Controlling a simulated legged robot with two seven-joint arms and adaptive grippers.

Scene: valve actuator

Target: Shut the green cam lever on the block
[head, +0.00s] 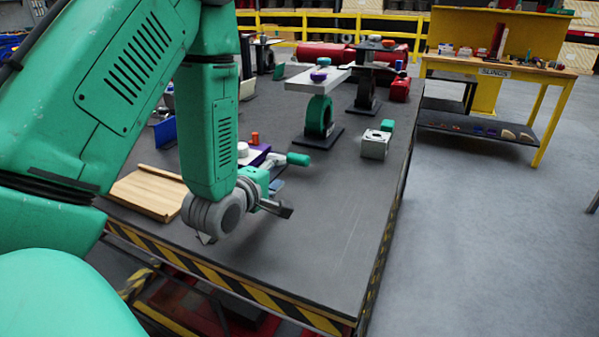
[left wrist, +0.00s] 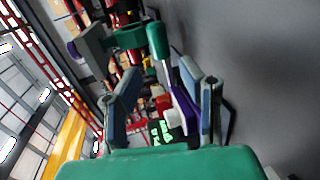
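A green lever handle (head: 298,159) sticks out to the right from a purple block (head: 256,155) on the dark table. In the left wrist view the green handle (left wrist: 158,41) sits on a pale rod that runs to the purple block (left wrist: 184,108). My left gripper (head: 284,197) is in front of the block, nearer the table's front edge. In the left wrist view its two fingers (left wrist: 166,105) stand apart with nothing clamped between them; the block shows beyond, between them. The lever's base is partly hidden by my arm in the head view. My right gripper is not in view.
A grey metal block (head: 375,146) with a green part (head: 387,125) stands further right. Behind it is a green ring valve (head: 319,117) with a light grey bar (head: 318,79). A wooden board (head: 148,193) lies left. The table's front right is clear.

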